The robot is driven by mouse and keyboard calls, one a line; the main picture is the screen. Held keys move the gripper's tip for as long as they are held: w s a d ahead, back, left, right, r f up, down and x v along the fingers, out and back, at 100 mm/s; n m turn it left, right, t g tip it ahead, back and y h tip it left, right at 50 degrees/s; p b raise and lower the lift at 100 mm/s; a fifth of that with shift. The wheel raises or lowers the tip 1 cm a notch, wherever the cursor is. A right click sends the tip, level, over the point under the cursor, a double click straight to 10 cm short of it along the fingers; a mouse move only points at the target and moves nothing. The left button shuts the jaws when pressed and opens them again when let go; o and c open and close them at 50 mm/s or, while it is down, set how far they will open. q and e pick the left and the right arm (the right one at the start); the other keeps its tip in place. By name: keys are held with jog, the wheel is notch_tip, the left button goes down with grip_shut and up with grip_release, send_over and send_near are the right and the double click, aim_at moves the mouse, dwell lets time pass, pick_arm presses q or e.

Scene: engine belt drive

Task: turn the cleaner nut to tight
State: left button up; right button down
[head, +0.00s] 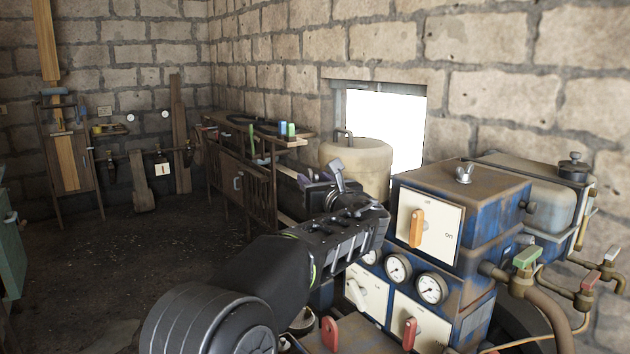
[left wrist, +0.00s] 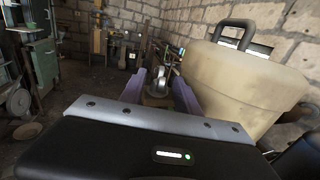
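My left gripper (head: 325,188) is at the middle of the head view, beside the cream canister. In the left wrist view its two purple fingers (left wrist: 160,88) stand apart. A small silver metal piece (left wrist: 160,76) with a rounded top shows between them, above a brownish base; I see no clear contact. In the head view a silver wing-like piece (head: 337,177) rises at the fingertips, partly hidden by them. It may be the cleaner nut. Another silver wing nut (head: 464,173) sits on top of the blue engine box. My right gripper is not in view.
The cream canister (head: 357,165) with a handle stands close behind the gripper. The blue box (head: 490,200) with an orange switch (head: 416,228), gauges (head: 398,267) and red levers (head: 410,333) lies to the right. A workbench (head: 245,180) is farther back; open floor lies left.

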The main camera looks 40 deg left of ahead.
pick_arm(q)
grip_shut()
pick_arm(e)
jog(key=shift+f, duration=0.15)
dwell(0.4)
